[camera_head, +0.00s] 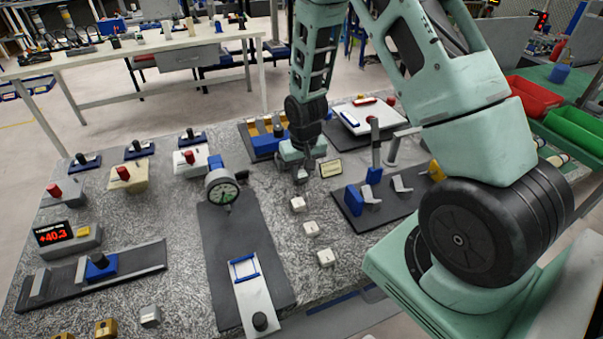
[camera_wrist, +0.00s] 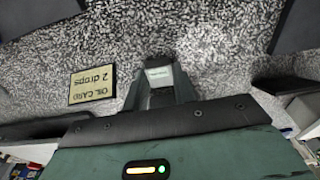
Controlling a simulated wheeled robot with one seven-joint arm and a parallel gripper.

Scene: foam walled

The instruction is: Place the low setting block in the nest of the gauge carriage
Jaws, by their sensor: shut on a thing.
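My gripper (camera_head: 300,188) points down over the granite top and is shut on a small pale block (camera_head: 298,204), the farthest of three in a row. In the wrist view the block (camera_wrist: 159,76) sits between the fingertips; its label is too small to read. I cannot tell whether it touches the table. Two similar blocks, a middle one (camera_head: 311,228) and a near one (camera_head: 326,257), stand on the granite. The white gauge carriage (camera_head: 251,291), with blue-edged nest and black knob, lies on a dark base left of them. The nest looks empty.
A dial gauge (camera_head: 222,190) stands at the far end of the dark base (camera_head: 217,235). An oil card (camera_head: 330,168) lies beside my gripper. A dark plate (camera_head: 385,207) with blue and metal fixtures is at the right. A red readout (camera_head: 53,234) stands at the left.

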